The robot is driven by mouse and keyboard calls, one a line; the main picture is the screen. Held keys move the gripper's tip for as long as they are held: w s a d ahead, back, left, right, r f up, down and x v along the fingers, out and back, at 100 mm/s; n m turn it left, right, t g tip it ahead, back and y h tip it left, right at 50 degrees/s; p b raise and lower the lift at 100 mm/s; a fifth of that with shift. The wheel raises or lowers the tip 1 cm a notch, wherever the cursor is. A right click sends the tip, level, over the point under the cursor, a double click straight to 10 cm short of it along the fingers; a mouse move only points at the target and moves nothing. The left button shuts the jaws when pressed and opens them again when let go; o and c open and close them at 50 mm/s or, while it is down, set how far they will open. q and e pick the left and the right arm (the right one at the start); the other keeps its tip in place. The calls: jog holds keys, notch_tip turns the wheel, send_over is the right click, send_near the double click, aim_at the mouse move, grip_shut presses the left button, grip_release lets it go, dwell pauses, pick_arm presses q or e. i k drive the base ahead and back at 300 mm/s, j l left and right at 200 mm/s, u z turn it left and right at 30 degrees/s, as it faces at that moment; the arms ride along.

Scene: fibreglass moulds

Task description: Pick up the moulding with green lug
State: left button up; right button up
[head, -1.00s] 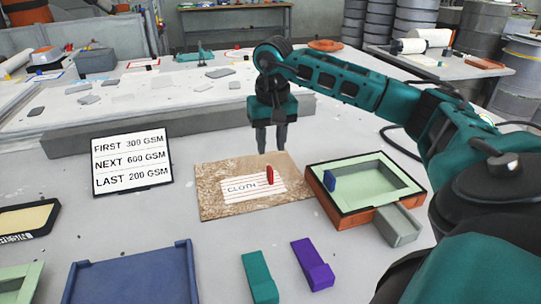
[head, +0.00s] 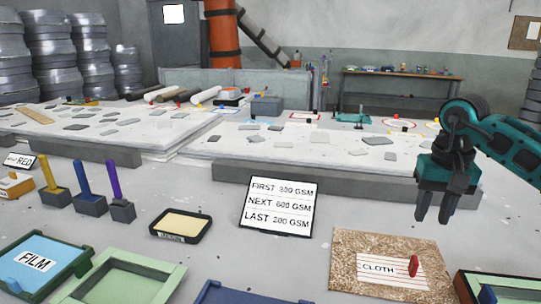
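I cannot make out a moulding with a green lug in the head view. A mould with a dark and orange rim (head: 463,288) is cut off at the lower right corner, with a blue tab (head: 487,294) in it. A pale green frame (head: 125,278) is cut off at the bottom left. My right gripper (head: 434,212) points down above the bench, behind the brown CLOTH board. Its two fingers are apart with nothing between them. My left gripper is out of view.
The CLOTH board (head: 347,245) carries a red tab (head: 413,266). A sign (head: 278,205) reads first 300, then 600, last 200 GSM. A FILM tray (head: 35,262), a yellow tray (head: 181,226) and upright coloured handles (head: 85,182) stand left. Low white tables (head: 300,152) with grey pieces lie behind.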

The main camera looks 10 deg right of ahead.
aim_at(116, 282)
jog(key=k, duration=1)
